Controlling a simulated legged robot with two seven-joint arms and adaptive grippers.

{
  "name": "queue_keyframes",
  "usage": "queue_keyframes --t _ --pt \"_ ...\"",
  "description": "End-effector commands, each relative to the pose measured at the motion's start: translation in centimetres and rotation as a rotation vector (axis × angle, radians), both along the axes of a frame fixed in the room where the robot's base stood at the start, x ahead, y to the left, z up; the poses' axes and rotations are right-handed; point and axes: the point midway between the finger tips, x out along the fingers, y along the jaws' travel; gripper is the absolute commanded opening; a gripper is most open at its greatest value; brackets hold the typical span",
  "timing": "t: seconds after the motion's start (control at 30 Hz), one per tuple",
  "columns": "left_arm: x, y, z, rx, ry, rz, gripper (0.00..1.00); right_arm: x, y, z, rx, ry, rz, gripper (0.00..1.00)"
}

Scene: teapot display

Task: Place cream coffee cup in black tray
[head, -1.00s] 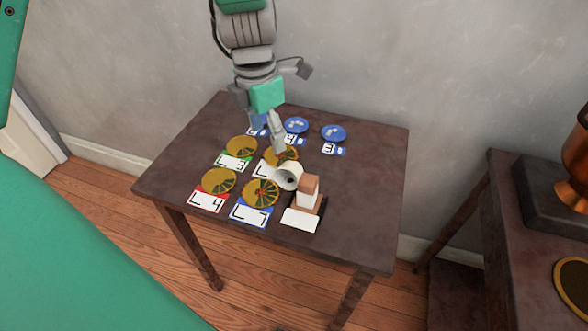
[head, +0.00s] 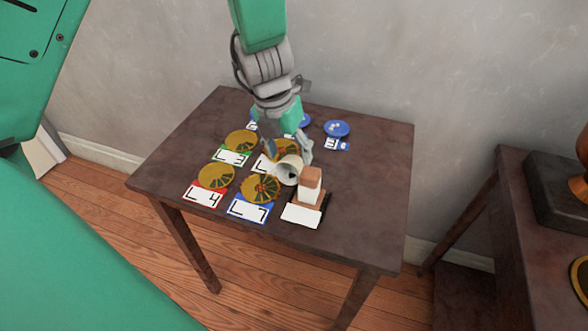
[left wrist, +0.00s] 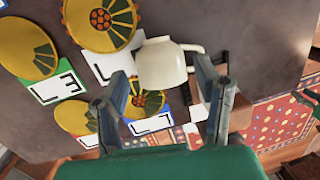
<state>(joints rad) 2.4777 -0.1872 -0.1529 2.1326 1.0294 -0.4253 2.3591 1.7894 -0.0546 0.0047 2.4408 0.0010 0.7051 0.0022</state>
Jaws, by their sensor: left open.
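The cream coffee cup (head: 288,172) is among the gold plates and the wooden block on the dark table. It looks tilted, with a dark opening showing. In the left wrist view the cup (left wrist: 160,65) shows between the fingertips, its handle to the right. My left gripper (head: 287,152) is open, its fingers reaching down at the cup's far side; contact cannot be told. It also shows in the left wrist view (left wrist: 158,72). A black edge (head: 327,203), perhaps the black tray, shows beside the wooden block, mostly hidden.
Several gold plates (head: 216,176) with numbered cards lie left of the cup. Blue dishes (head: 337,129) lie at the back. A wooden block (head: 310,185) and white card (head: 301,215) are close at right. The table's right side (head: 375,190) is clear.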

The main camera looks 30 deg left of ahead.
Motion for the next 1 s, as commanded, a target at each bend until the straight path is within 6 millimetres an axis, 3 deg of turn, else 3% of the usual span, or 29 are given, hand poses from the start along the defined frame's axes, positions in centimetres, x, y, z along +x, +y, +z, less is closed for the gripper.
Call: queue_keyframes --t 0.23,0.5,0.53,0.63,0.67,1.0 --pt "0.3 -0.5 -4.1 -0.001 0.002 -0.001 0.57 0.0 0.0 -2.6 0.0 0.0 0.0 0.4" --pt "0.4 -0.6 -4.5 -0.001 -0.001 0.0 0.57 0.0 0.0 -2.6 0.0 0.0 0.0 0.4" --pt "0.4 -0.6 -4.5 -0.001 -0.001 0.0 0.53 0.0 0.0 -2.6 0.0 0.0 0.0 0.4" --pt "0.4 -0.6 -4.5 -0.001 -0.001 -0.001 0.18 0.0 0.0 -2.6 0.0 0.0 0.0 0.4" --pt "0.4 -0.6 -4.5 -0.001 0.0 -0.001 0.14 0.0 0.0 -2.6 0.0 0.0 0.0 0.4" --pt "0.4 -0.6 -4.3 0.0 -0.001 -0.001 0.09 0.0 0.0 -2.5 0.0 0.0 0.0 0.4"
